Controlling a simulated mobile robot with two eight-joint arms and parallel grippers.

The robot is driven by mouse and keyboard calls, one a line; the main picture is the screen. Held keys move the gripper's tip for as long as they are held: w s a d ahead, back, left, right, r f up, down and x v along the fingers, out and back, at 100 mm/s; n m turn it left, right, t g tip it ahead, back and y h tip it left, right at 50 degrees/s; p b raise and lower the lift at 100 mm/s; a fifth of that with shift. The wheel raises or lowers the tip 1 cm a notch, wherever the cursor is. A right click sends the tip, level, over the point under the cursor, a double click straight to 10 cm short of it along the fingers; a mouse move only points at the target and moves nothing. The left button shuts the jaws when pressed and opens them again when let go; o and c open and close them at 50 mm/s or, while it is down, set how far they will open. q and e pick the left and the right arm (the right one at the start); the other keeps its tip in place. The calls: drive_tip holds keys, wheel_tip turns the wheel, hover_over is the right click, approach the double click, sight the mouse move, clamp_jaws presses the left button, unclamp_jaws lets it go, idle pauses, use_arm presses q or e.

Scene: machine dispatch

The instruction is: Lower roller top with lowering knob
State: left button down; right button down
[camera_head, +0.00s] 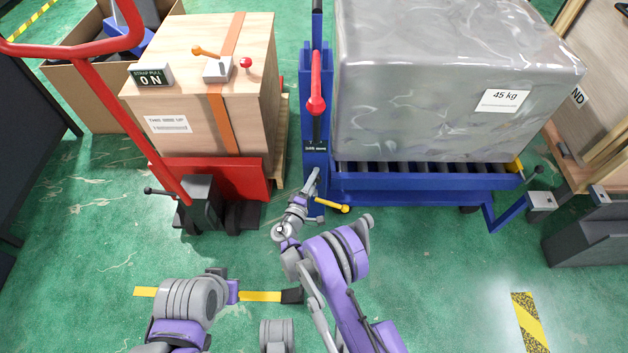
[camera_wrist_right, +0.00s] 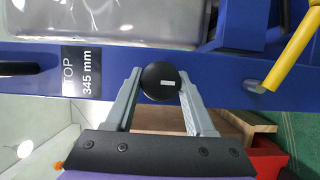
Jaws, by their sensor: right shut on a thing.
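The blue roller top (camera_head: 425,182) stands at the right in the head view, its dark rollers under a large grey wrapped load (camera_head: 440,90). My right gripper (camera_head: 313,178) is at the foot of the blue column (camera_head: 315,165). In the right wrist view my right gripper (camera_wrist_right: 160,84) has its two fingers shut on the round black lowering knob (camera_wrist_right: 160,80). The knob is hidden in the head view. A label (camera_wrist_right: 83,84) beside it reads TOP 345 mm. My left arm shows at the lower left of the head view, but I cannot see its gripper.
A yellow-tipped lever (camera_head: 332,205) sticks out close to my right gripper; it also shows in the right wrist view (camera_wrist_right: 290,60). A red-handled lever (camera_head: 316,100) is on the column. A wooden crate (camera_head: 190,110) on a red truck stands left. Green floor is clear in front.

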idle(0.3)
drive_tip(key=shift+c, duration=1.4)
unclamp_jaws()
drive_tip(key=p+v, duration=0.1)
drive_tip(key=v, duration=0.9)
drive_tip(key=shift+s, duration=0.4)
drive_tip(key=shift+a, duration=0.1)
